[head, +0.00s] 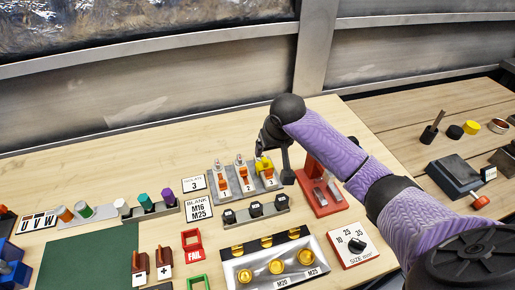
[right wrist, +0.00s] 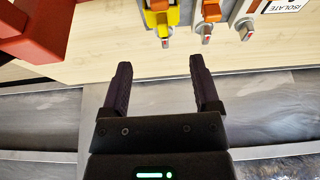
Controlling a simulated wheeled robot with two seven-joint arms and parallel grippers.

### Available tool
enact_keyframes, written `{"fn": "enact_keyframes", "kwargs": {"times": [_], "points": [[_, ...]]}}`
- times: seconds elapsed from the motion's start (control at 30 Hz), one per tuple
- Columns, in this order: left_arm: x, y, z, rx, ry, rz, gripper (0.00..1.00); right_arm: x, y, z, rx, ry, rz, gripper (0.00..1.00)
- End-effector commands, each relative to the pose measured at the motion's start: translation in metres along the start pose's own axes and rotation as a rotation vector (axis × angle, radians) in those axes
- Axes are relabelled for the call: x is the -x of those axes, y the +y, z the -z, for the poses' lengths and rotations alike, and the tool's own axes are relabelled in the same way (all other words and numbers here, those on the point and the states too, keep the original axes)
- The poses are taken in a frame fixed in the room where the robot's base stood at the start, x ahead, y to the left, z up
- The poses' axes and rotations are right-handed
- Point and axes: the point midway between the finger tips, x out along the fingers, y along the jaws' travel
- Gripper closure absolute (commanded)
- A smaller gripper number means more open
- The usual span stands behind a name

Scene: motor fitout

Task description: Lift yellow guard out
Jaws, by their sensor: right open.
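The yellow guard (head: 263,166) sits over the lever of switch 3, at the right end of the grey isolator bank (head: 227,190). In the right wrist view the yellow guard (right wrist: 172,18) shows at the top, around an orange lever. My right gripper (head: 286,165) is just behind and beside the guard in the head view. In the right wrist view my right gripper (right wrist: 160,66) is open and empty, its fingers apart from the guard and pointing toward it. My left gripper is not in view.
A red stand (head: 318,190) is close at the right of the bank. An "ISOLATE 3" sign (head: 194,184) lies at its left. Black blocks (head: 255,209) and a tray of brass glands (head: 275,267) are in front. The bench behind the bank is clear.

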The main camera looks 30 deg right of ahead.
Motion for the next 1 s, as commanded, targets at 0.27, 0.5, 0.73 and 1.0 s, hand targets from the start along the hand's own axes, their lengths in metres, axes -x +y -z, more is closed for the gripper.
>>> {"fn": "enact_keyframes", "kwargs": {"times": [0.27,0.5,0.73,1.0], "points": [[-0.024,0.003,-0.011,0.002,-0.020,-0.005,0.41,-0.047,-0.001,-0.002,-0.002,-0.002,0.000,0.21],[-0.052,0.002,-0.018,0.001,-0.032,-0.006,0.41,-0.095,-0.003,-0.003,-0.002,-0.003,-0.001,0.21],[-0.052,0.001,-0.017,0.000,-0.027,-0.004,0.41,-0.099,-0.003,-0.001,0.000,0.000,-0.001,0.21],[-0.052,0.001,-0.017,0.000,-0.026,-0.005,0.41,-0.099,-0.003,-0.001,0.000,0.000,-0.001,0.63]]}}
